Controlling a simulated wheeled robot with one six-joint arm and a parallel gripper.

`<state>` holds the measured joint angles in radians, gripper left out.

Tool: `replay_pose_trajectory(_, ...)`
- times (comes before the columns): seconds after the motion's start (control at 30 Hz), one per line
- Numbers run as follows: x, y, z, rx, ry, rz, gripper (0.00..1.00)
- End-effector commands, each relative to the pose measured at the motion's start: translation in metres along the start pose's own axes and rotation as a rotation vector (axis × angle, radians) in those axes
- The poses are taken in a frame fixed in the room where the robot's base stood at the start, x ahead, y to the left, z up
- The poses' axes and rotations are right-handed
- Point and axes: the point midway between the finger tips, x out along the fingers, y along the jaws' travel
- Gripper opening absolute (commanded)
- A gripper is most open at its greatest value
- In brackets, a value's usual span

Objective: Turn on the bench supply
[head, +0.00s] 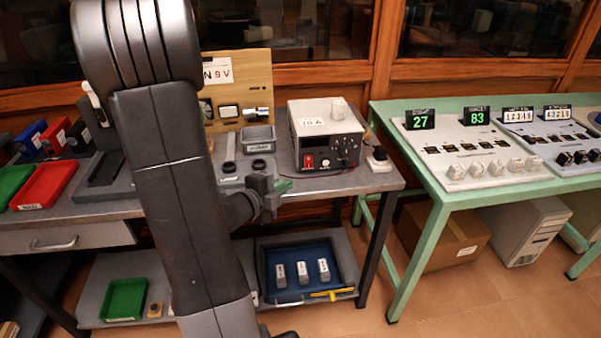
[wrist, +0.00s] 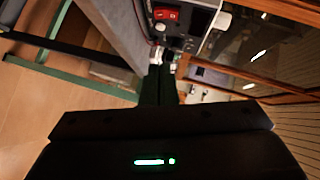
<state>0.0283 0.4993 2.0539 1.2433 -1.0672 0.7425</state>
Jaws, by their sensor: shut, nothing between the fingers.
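The bench supply (head: 325,130) is a light grey box with a dark front panel, standing at the right end of the grey bench. A red switch (head: 308,161) sits at the lower left of its front, and the red switch also shows in the wrist view (wrist: 165,14). Knobs and terminals are to the right of it. My gripper (head: 268,192) is in front of the bench edge, below and left of the supply. In the wrist view its dark fingers (wrist: 160,75) are together and empty, pointing toward the supply's front. Whether the switch is on or off is too small to tell.
A small white-topped block (head: 379,160) stands right of the supply. A grey bin (head: 258,139) and panel are to its left. A green table (head: 440,190) with consoles stands further right. The lower shelf holds a blue tray (head: 262,268). Floor between the tables is partly clear.

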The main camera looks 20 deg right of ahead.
Motion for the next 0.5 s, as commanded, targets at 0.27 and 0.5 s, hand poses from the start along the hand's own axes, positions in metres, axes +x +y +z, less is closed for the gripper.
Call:
replay_pose_trajectory(0.27,0.034,0.000,-0.001,0.000,0.004,0.002,0.00)
replay_pose_trajectory(0.5,0.086,0.000,-0.001,-0.001,0.003,0.002,0.00)
